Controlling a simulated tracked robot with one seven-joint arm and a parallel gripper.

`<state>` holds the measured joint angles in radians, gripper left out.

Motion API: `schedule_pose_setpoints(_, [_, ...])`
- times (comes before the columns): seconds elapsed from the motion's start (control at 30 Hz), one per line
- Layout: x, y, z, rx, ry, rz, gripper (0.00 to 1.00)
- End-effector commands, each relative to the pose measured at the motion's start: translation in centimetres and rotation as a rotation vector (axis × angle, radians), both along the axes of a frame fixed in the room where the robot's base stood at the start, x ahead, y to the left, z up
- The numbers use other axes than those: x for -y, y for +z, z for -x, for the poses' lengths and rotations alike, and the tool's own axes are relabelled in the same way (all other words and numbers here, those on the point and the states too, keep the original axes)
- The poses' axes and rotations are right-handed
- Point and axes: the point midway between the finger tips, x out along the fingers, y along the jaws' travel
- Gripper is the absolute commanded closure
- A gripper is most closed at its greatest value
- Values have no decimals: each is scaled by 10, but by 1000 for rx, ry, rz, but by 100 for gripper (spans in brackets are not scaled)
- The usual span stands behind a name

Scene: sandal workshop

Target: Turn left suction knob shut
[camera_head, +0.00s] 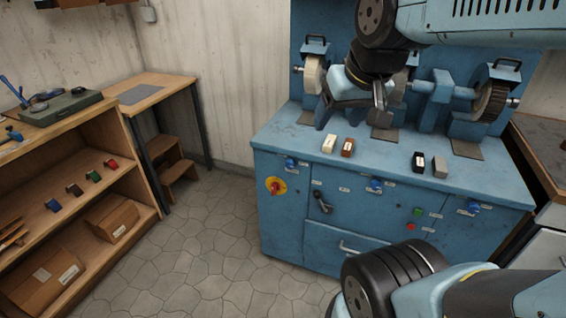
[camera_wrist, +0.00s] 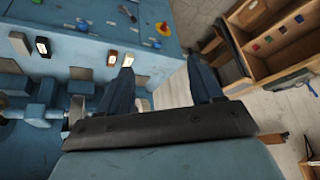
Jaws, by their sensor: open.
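The blue machine cabinet (camera_head: 285,225) has several blue knobs on its front. The left knob (camera_head: 290,163) sits near the upper left corner, above a red-and-yellow switch (camera_head: 277,186); its exact setting is too small to read. In the wrist view the left knob (camera_wrist: 157,44) shows near the top, beside the red-and-yellow switch (camera_wrist: 162,28). My gripper (camera_head: 350,112) is open and empty above the left part of the worktop, behind and above the left knob, apart from it. In the wrist view its two fingers (camera_wrist: 162,84) are spread wide.
A middle blue knob (camera_head: 375,185), a right blue knob (camera_head: 472,207) and a black lever (camera_head: 322,202) share the front. Small blocks, including a white one (camera_head: 329,143), lie on the worktop. Grinding wheels stand behind. Wooden shelves (camera_head: 100,190) are left; floor between is clear.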

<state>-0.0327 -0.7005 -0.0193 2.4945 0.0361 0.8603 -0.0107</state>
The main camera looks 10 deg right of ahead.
Motion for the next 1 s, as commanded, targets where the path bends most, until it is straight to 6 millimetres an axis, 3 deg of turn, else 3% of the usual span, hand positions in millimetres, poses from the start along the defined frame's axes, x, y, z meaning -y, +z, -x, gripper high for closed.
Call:
schedule_pose_setpoints(0.47, [-68,-66,-109,-64,31,-216,35])
schedule_pose_setpoints(0.7, [-98,-116,-155,-90,-14,-254,35])
schedule_pose_setpoints(1.0, [-127,-192,-197,-105,-97,-218,35])
